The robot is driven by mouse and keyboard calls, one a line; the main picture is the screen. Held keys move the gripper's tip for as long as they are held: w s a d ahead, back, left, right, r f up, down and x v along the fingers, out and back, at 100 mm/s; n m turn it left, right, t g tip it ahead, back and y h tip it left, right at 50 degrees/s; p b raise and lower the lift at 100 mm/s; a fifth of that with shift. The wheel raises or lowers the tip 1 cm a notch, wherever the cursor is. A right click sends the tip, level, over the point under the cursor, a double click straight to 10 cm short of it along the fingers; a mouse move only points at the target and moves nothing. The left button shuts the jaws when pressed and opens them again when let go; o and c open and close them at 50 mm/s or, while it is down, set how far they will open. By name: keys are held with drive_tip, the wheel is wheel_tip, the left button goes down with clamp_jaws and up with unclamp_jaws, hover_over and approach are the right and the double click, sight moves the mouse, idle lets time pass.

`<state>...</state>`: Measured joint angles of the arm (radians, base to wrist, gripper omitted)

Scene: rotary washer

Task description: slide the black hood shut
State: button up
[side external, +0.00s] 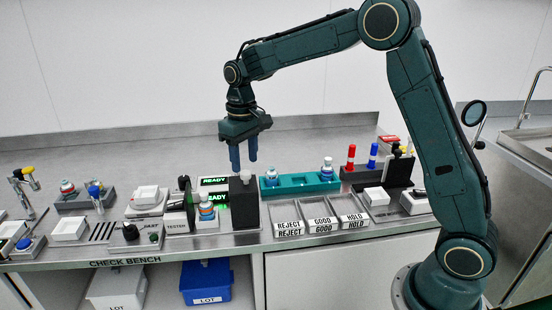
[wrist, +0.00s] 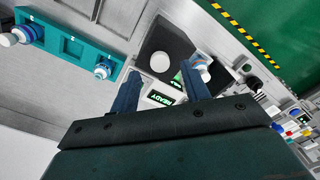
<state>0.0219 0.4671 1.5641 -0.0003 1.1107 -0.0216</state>
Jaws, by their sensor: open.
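The black hood (side external: 245,205) is an upright dark box with a pale knob (side external: 245,176) on top. It stands at the right of the tester, beside a bottle (side external: 206,209) that is uncovered. In the wrist view the hood (wrist: 172,42) and knob (wrist: 160,62) show beyond the fingers, with the bottle (wrist: 203,68) near the right finger. Green READY displays (side external: 213,181) are lit behind. My gripper (side external: 244,165) is open and empty, pointing down above and slightly behind or left of the knob. I cannot tell its exact depth; no contact shows.
A teal rack (side external: 300,187) with bottles stands right of the hood. Reject, good and hold trays (side external: 319,223) lie in front of it. Red and blue lamps (side external: 351,157) stand farther right.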

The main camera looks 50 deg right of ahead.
sight(245, 172)
drive_tip(key=shift+f, duration=1.55)
drive_tip(key=shift+c, duration=0.3)
clamp_jaws()
